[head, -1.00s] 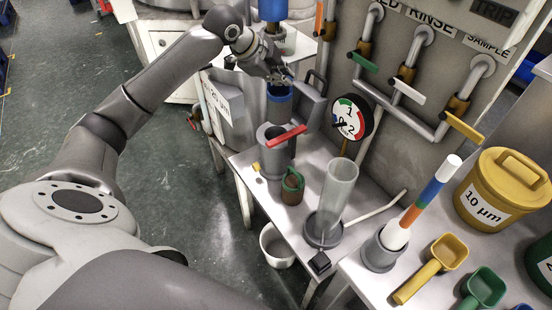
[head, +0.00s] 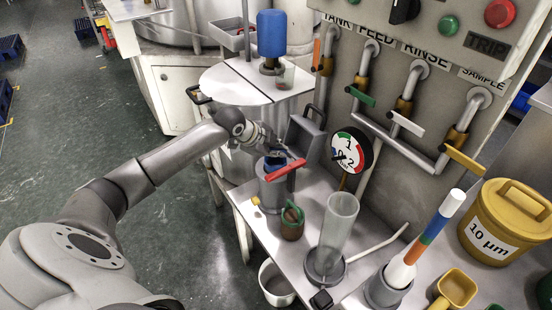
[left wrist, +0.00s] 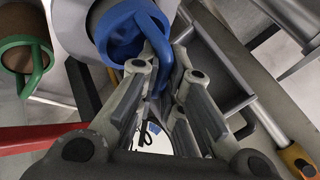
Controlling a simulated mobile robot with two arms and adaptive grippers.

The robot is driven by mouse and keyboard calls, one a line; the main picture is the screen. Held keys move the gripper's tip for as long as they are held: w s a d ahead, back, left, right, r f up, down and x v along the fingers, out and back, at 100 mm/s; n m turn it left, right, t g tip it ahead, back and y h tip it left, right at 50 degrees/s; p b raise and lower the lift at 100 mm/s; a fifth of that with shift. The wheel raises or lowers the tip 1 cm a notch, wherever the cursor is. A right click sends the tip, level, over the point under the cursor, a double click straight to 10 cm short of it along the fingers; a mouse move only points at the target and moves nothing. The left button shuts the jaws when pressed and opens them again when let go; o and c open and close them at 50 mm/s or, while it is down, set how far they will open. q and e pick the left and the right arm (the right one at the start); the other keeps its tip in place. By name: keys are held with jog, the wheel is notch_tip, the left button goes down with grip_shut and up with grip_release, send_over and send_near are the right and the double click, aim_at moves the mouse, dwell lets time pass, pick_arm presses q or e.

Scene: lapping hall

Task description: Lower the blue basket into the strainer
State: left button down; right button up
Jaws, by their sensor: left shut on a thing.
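The blue basket (left wrist: 122,32) shows its round blue rim and handle in the left wrist view. A small part of the basket (head: 275,160) shows in the head view at the mouth of the strainer (head: 271,192), an upright grey cylinder with a red lever beside its top. My left gripper (left wrist: 160,95) is shut on the basket's handle. In the head view my left gripper (head: 268,148) is just above the strainer mouth. The basket's lower body is hidden by the strainer wall. How deep it sits is hard to tell. My right gripper is not in view.
The red lever (head: 285,170) crosses in front of the strainer top. A grey lid with a handle (head: 305,138) stands open behind it.

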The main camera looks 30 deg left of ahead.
aim_at(277, 160)
pick_arm(q)
notch_tip(277, 160, down, 4)
jog(key=shift+r, duration=0.25)
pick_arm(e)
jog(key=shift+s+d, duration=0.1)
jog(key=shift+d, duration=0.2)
pick_arm(q)
jog(key=c, duration=1.6)
grip_release()
jog(key=shift+f, duration=0.1)
jog(key=shift+o, duration=0.2)
jog(key=shift+r, duration=0.2)
jog(key=v, duration=1.2)
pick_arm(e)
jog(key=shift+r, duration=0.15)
